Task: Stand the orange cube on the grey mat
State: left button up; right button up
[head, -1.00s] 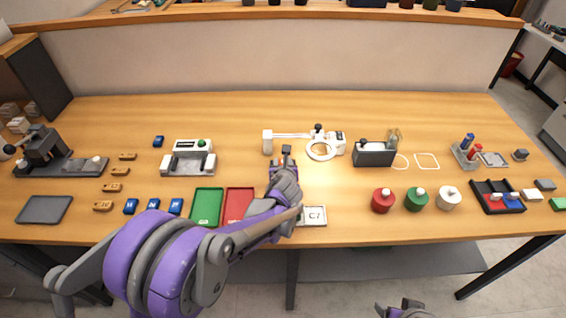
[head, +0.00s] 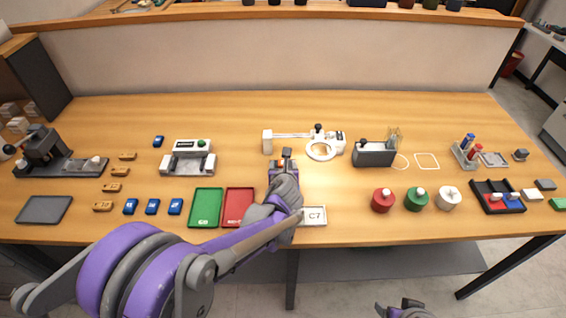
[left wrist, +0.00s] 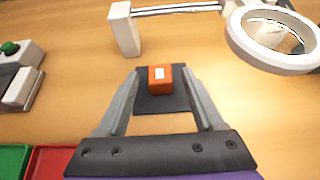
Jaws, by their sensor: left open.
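The orange cube (left wrist: 160,79) rests upright on the dark grey mat (left wrist: 158,104), towards the mat's far edge in the left wrist view. It has a small pale mark on its top. My left gripper (left wrist: 160,73) is open, with one finger on each side of the cube and a visible gap to both. In the head view my left gripper (head: 286,163) hangs over the middle of the table, and a bit of the mat (head: 287,150) shows beyond it; the cube is mostly hidden there. Part of my right gripper (head: 402,308) shows at the bottom edge; its fingers are unclear.
A white ring magnifier (head: 321,151) on an arm stands just beyond and right of the mat. Green (head: 206,207) and red (head: 239,205) trays and a C7 card (head: 315,215) lie nearer the front. A white-and-grey device (head: 188,157) stands to the left.

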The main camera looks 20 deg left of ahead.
pick_arm(q)
jog(key=v, duration=0.9)
jog(key=shift+s, duration=0.15)
jog(key=s+a+n, duration=0.1)
jog(key=n, duration=0.1)
jog(key=s+a+n+g, duration=0.1)
jog(key=s+n, duration=0.1)
jog(key=s+a+n, duration=0.1)
jog(key=s+n, duration=0.1)
jog(key=shift+n+g, duration=0.3)
jog(key=shift+n, duration=0.1)
jog(key=s+n, duration=0.2)
jog(key=n, duration=0.1)
jog(key=s+a+f+n+g, duration=0.1)
jog(key=s+n, duration=0.1)
jog(key=n, duration=0.1)
jog(key=s+a+n+g, duration=0.1)
jog(key=s+n, duration=0.1)
jog(key=s, duration=0.1)
jog(key=shift+s+a+f+n, duration=0.1)
jog(key=shift+f+n, duration=0.05)
jog(key=shift+n, duration=0.25)
jog(key=s+d+f+n+g+h, duration=0.2)
jog(key=s+f+n+g+h, duration=0.1)
jog(key=s+n, duration=1.1)
jog(key=n, duration=0.3)
jog(key=shift+f, duration=0.4)
